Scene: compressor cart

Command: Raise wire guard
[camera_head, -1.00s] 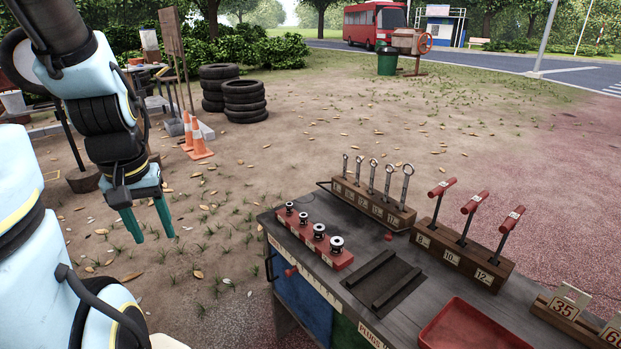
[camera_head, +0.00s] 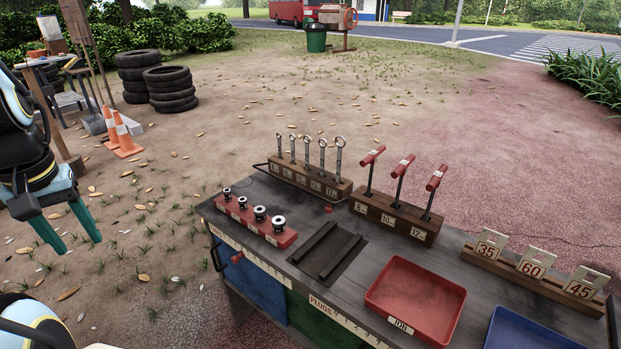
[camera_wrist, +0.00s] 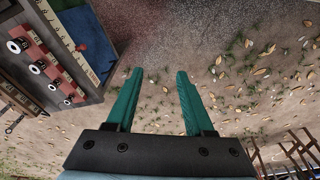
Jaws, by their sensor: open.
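I cannot make out a wire guard for certain in either view. A thin dark wire or rod (camera_head: 262,165) sticks out at the back left of the workbench, beside the wrench block. The grey-topped workbench (camera_head: 375,270) fills the lower right of the head view. My gripper (camera_head: 79,245) is at the left of the head view, over bare ground and apart from the bench. In the wrist view its two teal fingers (camera_wrist: 159,75) are spread with nothing between them. The bench side (camera_wrist: 100,50) shows at the upper left there.
The bench holds a red block of sockets (camera_head: 255,222), a wrench block (camera_head: 310,180), a block of red T-handles (camera_head: 395,215), a red tray (camera_head: 415,300), a blue tray (camera_head: 525,332) and a numbered rack (camera_head: 530,268). Tyres (camera_head: 172,90) and cones (camera_head: 124,136) stand back left; ground between is clear.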

